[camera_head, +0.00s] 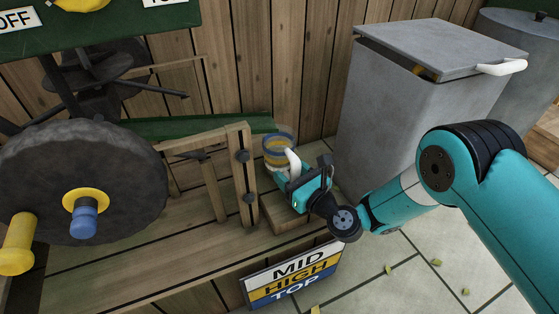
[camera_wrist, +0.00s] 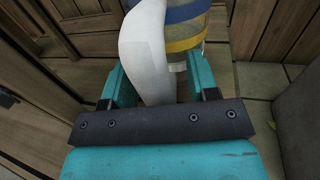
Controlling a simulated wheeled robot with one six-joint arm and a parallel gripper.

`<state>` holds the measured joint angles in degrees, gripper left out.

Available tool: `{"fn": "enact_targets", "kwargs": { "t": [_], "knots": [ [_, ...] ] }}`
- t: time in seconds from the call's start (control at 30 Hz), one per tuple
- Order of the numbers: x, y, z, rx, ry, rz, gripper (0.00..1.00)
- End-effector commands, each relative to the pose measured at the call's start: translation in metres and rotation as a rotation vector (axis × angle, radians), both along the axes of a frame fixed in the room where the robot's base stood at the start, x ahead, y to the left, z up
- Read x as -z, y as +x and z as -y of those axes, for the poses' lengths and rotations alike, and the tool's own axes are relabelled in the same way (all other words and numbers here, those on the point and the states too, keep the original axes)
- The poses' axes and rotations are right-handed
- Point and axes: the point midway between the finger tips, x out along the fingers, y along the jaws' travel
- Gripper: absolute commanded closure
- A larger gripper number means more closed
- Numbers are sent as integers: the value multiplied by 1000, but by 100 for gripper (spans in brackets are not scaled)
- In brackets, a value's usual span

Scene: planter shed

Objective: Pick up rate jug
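The rate jug (camera_head: 279,150) is a clear or pale jug with blue and yellow bands and a thick white handle. It stands upright on a small wooden block (camera_head: 286,215) at the right end of the wooden bench, at the end of a green chute. My gripper (camera_head: 289,178) is at the jug's near side, at the handle. In the wrist view the white handle (camera_wrist: 145,50) lies between the two teal fingers of my gripper (camera_wrist: 157,68), with the banded jug body (camera_wrist: 187,28) just beyond. The fingers are apart, and a gap shows beside the handle. The jug's base is hidden.
A wooden post frame (camera_head: 243,175) stands close left of the jug. A large dark wheel (camera_head: 80,180) is further left. A grey lidded bin (camera_head: 400,110) stands at the right. A MID/HIGH/TOP sign (camera_head: 293,274) hangs on the bench front.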

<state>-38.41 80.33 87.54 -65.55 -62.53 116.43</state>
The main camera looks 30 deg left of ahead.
Motion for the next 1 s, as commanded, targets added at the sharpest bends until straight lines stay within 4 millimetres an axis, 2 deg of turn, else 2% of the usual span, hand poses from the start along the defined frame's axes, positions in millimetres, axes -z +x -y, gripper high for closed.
{"fn": "enact_targets", "kwargs": {
  "t": [0.03, 0.2, 0.23, 0.67, 1.0],
  "knots": [
    [0, 0, -1, -1, 0, 0, 58],
    [0, -1, -1, -2, 0, 0, 97],
    [0, -1, -1, -2, 1, 0, 100],
    [-2, 0, 0, 0, 1, 0, 100],
    [-11, 2, 2, 4, 1, 0, 100]
  ]
}}
